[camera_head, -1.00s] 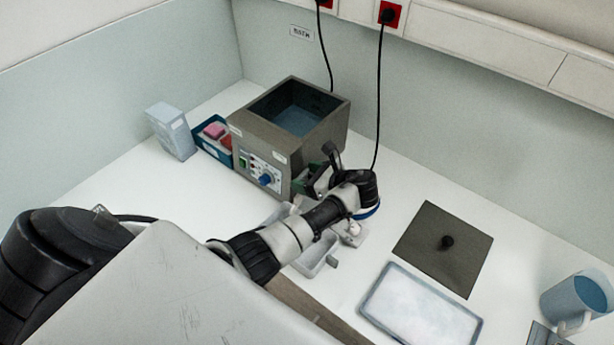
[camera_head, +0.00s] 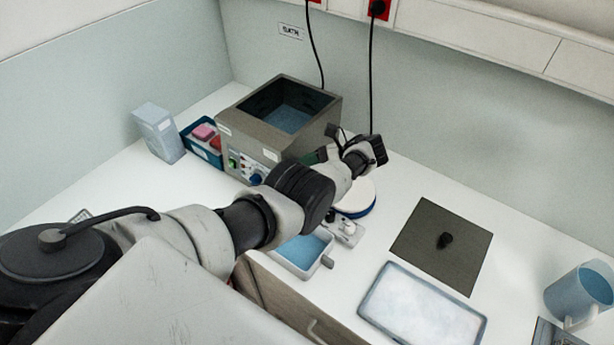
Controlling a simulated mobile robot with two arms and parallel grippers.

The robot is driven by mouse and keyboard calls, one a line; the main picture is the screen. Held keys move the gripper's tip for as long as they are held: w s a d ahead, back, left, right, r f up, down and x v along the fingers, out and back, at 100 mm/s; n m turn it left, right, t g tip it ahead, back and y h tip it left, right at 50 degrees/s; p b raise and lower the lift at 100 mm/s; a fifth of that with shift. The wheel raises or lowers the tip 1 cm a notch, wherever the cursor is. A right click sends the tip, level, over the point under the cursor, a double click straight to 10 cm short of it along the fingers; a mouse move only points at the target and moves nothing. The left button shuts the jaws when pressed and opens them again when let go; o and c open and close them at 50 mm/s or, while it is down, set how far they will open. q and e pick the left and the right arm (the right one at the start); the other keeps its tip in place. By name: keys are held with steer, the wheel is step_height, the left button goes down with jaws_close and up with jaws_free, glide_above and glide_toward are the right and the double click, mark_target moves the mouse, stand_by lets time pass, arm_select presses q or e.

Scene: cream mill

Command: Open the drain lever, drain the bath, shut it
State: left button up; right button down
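The bath (camera_head: 250,125) is a grey open-topped box with blue liquid (camera_head: 288,118) inside and a control panel (camera_head: 247,166) on its front. My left gripper (camera_head: 338,134) is beside the bath's right front corner, seen from behind and partly hidden by its wrist. I cannot tell whether its fingers are open or shut. A bit of green shows by the bath near the gripper; the drain lever cannot be made out there. A shallow tray (camera_head: 330,262) with blue liquid stands in front of the bath, partly hidden by my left arm. My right gripper is not in view.
A dark square lid (camera_head: 425,262) with a black knob and a pale flat tray (camera_head: 420,312) lie at right. A blue jug (camera_head: 580,290) stands far right. A white box (camera_head: 158,132) and a teal bin (camera_head: 203,150) stand left of the bath. A cable hangs behind.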

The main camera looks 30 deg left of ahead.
arm_select(q)
steer(key=shift+w+r+n+g+h+b, duration=0.1)
steer(key=shift+w+n+g+h+b, duration=0.1)
steer(key=shift+n+g+h+b, duration=0.25)
stand_by(0.3)
steer(key=o, duration=0.7)
steer(key=shift+o, duration=1.2)
steer(key=shift+s+d+r, duration=0.1)
steer(key=shift+r, duration=0.1)
